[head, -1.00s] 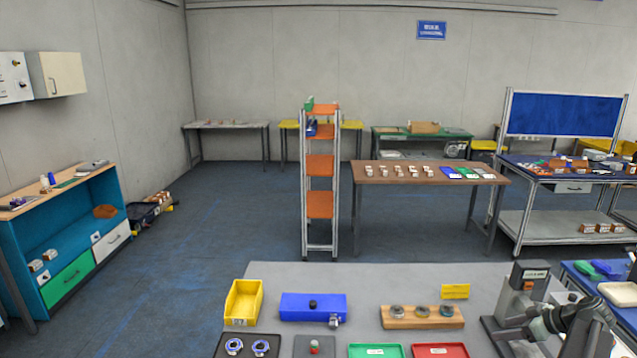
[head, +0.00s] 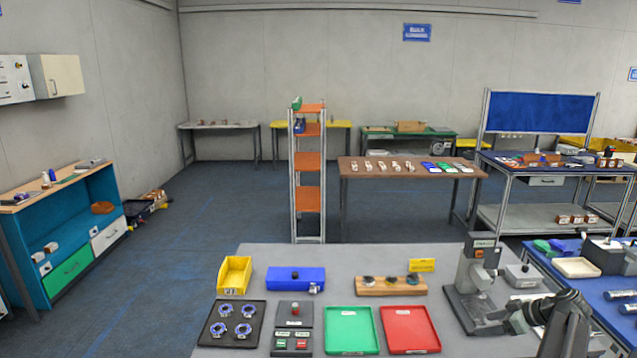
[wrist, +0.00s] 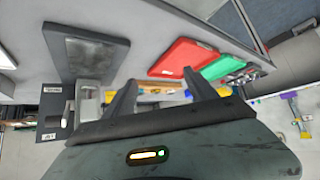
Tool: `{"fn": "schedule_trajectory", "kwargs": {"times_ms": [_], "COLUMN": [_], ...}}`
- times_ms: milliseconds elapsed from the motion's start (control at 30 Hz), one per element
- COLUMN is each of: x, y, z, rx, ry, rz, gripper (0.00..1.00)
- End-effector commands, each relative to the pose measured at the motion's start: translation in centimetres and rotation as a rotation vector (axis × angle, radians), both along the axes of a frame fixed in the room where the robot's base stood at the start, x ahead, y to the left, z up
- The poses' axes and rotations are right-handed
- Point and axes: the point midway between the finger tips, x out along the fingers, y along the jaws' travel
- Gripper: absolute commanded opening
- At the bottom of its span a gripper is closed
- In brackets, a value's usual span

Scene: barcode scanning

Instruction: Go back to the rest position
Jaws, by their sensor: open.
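My gripper (wrist: 160,85) shows in the wrist view with its two dark fingers apart and nothing between them. Beyond the fingers are a red tray (wrist: 182,57) and a green tray (wrist: 222,66), seen tilted. In the head view, part of my dark arm (head: 562,318) shows at the lower right, beside the grey bench (head: 380,262). I cannot make out the fingertips there. The green tray (head: 352,330) and red tray (head: 409,328) lie on the bench, left of my arm.
A grey stand (head: 475,275) rises close to my arm. The bench also holds a yellow bin (head: 234,274), a blue box (head: 295,278), a wooden block (head: 390,286), a button box (head: 292,329) and a black tray with rings (head: 214,329). Open floor (head: 190,245) lies at left.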

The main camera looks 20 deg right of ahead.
Motion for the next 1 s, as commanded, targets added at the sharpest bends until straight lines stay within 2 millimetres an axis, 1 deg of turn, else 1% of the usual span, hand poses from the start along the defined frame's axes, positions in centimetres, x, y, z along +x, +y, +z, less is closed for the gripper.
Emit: {"fn": "schedule_trajectory", "kwargs": {"times_ms": [167, 267, 367, 467, 567, 600, 667, 700, 733, 767, 800, 867, 900, 967, 1000], "x": [2.6, 4.6, 7.0, 9.4, 12.0, 13.0, 14.5, 15.2, 15.7, 15.9, 16.1, 15.9, 15.5, 14.6, 13.9], "y": [2.3, 4.4, 7.3, 10.9, 16.0, 18.5, 23.1, 26.5, 29.2, 31.8, 35.3, 40.1, 43.0, 46.9, 49.1], "z": [0.0, 0.0, 0.0, 0.0, -0.2, -0.4, -0.8, -1.1, -1.4, -1.7, -2.1, -2.8, -3.2, -3.9, -4.2], "rx": [0.0, -0.001, 0.0, -0.003, -0.01, -0.017, -0.031, -0.042, -0.048, -0.054, -0.062, -0.074, -0.083, -0.099, -0.111], "ry": [0.0, 0.0, 0.0, 0.002, 0.012, 0.02, 0.038, 0.058, 0.076, 0.099, 0.132, 0.189, 0.23, 0.292, 0.334], "rz": [0.051, 0.091, 0.141, 0.203, 0.284, 0.323, 0.395, 0.443, 0.476, 0.505, 0.537, 0.572, 0.585, 0.592, 0.587], "gripper": [0.66, 0.66, 0.66, 0.66, 0.66, 0.66, 0.66, 0.66, 0.66, 0.66, 0.66, 0.66, 0.66, 0.66, 0.66]}}
